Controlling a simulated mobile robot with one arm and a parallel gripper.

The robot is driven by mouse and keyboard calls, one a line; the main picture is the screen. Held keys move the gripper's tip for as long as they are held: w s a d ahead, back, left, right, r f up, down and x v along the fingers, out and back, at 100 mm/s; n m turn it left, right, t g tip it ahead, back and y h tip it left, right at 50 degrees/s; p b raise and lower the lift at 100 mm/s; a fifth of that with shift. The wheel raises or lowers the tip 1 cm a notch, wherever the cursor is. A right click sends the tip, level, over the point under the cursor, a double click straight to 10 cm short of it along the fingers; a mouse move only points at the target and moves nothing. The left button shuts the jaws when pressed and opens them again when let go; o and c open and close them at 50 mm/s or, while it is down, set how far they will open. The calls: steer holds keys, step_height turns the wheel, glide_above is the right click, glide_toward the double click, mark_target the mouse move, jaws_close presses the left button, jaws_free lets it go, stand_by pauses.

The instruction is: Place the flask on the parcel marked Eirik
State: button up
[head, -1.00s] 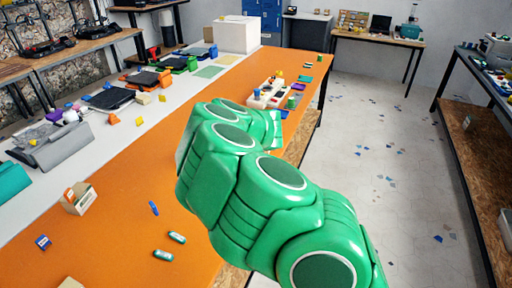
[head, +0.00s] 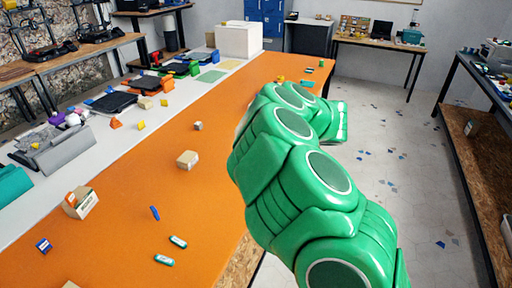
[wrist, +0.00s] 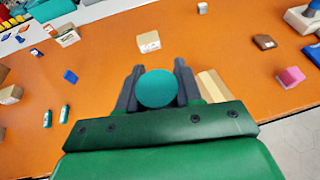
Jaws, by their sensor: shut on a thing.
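My gripper (wrist: 158,90) is shut on a teal flask (wrist: 157,89), seen end-on as a round teal shape between the two dark fingers. It is over the orange bench. A small cream parcel (wrist: 149,42) with a label lies ahead of the fingers; it also shows in the head view (head: 187,159). A smaller parcel (head: 198,126) lies farther back. The names on their labels are too small to read. In the head view my green arm hides the gripper and the flask.
An open box (head: 80,203) stands at the left of the orange bench (head: 120,180), near two green-and-white batteries (head: 170,251). In the wrist view, a brown block (wrist: 264,42) and a pink block (wrist: 290,77) lie to the right. A beige block (wrist: 212,85) sits close beside the right finger.

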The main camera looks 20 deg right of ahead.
steer(key=shift+w+d+f, duration=0.45)
steer(key=shift+w+f, duration=1.15)
steer(key=shift+w, duration=0.55)
steer(key=shift+w+d+f, duration=0.5)
steer(key=shift+w+f, duration=1.05)
steer(key=shift+w, duration=0.55)
steer(key=shift+w+d+f, duration=0.45)
steer(key=shift+w+f, duration=1.15)
steer(key=shift+w, duration=0.55)
steer(key=shift+w+f, duration=0.1)
steer(key=shift+f, duration=1.5)
steer(key=o, duration=1)
steer(key=shift+f, duration=0.1)
steer(key=shift+d+r, duration=0.2)
steer(key=v, duration=1.1)
steer(key=shift+s+d, duration=0.2)
steer(key=shift+s, duration=0.2)
